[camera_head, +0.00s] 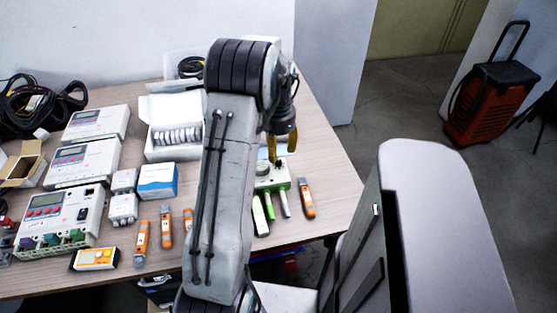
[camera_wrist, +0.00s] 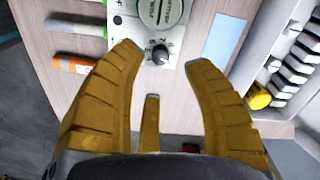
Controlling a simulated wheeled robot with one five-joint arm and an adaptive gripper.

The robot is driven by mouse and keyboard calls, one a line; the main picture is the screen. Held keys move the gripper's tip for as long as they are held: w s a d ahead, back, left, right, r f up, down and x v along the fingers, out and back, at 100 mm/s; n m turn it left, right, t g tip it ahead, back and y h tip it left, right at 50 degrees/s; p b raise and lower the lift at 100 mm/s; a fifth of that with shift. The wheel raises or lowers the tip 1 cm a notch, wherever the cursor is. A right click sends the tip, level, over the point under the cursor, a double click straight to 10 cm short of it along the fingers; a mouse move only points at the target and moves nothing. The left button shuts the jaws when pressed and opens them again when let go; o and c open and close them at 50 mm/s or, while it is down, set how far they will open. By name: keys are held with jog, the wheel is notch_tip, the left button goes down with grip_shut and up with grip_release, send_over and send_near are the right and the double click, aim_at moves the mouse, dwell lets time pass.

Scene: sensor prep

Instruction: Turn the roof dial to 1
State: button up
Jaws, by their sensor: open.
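A small dark round dial (camera_wrist: 160,55) sits on the face of a white device (camera_wrist: 141,30) in the wrist view, with printed numbers around it too small to read surely. A larger round green-marked part is above it. The white device (camera_head: 271,178) also shows in the head view, partly behind my gripper. My gripper (camera_wrist: 164,56) has yellow fingers, spread open with one tip on each side of the dial. I cannot tell whether they touch it. My gripper (camera_head: 281,147) hangs over the device in the head view.
Green, grey and orange-white pen-like tools lie beside the device; one orange tool (camera_head: 306,198) is at its right. A pale blue card (camera_wrist: 222,40) and an open white box with several rolls (camera_head: 160,112) are near. White meter units (camera_head: 85,163) fill the table's left.

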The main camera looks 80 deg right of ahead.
aim_at(279, 161)
jog(key=shift+f, duration=2.45)
jog(key=shift+c, duration=0.3)
grip_shut()
